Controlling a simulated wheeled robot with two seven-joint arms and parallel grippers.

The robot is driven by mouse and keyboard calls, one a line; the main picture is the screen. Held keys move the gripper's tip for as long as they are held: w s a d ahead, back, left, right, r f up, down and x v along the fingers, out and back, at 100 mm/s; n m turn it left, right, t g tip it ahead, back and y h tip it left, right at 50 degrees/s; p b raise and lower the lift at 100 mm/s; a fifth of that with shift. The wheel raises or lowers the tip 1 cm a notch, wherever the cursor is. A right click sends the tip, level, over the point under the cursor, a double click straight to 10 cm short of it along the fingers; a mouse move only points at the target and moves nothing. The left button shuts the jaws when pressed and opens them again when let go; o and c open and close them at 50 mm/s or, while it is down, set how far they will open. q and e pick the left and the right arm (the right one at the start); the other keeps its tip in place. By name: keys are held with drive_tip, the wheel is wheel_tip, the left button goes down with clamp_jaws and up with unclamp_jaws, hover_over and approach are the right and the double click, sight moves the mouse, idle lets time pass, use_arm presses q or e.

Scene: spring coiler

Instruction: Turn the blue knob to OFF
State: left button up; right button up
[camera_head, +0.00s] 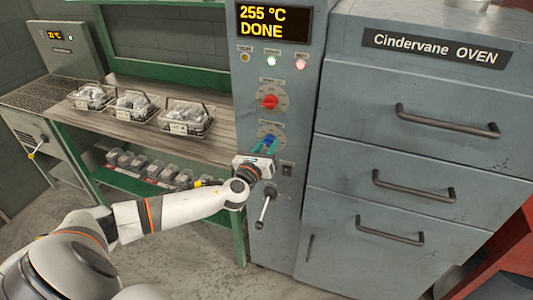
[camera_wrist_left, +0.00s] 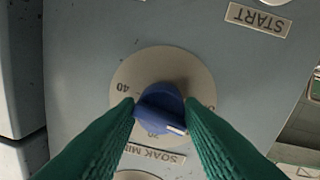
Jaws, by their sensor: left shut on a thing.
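The blue knob (camera_head: 268,140) is on the oven's control panel, below a red knob (camera_head: 269,102). My left gripper (camera_head: 267,146) is at the blue knob, with its green fingers on either side of it. In the left wrist view the fingers (camera_wrist_left: 160,108) are shut on the blue knob (camera_wrist_left: 160,104), which sits on a round beige dial (camera_wrist_left: 148,66). The knob's white mark is at the lower right of the knob in that view. A "40" and a "20" show on the dial; other dial marks are partly hidden by the knob and fingers. My right gripper is not in view.
The display (camera_head: 272,24) reads "255 °C DONE". A lever (camera_head: 264,208) sticks out below my left gripper. Oven drawers with handles (camera_head: 447,121) stand to the right. A bench (camera_head: 150,122) with wire baskets (camera_head: 186,118) is at the left.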

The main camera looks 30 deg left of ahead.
use_arm(q)
drive_tip(key=shift+n+b, duration=1.25)
drive_tip(key=shift+n, duration=0.95)
drive_tip(key=o, duration=0.9)
drive_tip(key=shift+a, duration=0.1)
drive_tip(key=shift+o, duration=0.2)
drive_tip(key=s+d+b, duration=0.2)
drive_tip(key=s, duration=0.9)
drive_tip(key=shift+s+d+f, duration=0.15)
drive_tip(key=shift+s+f, duration=0.15)
drive_tip(key=shift+s, duration=0.1)
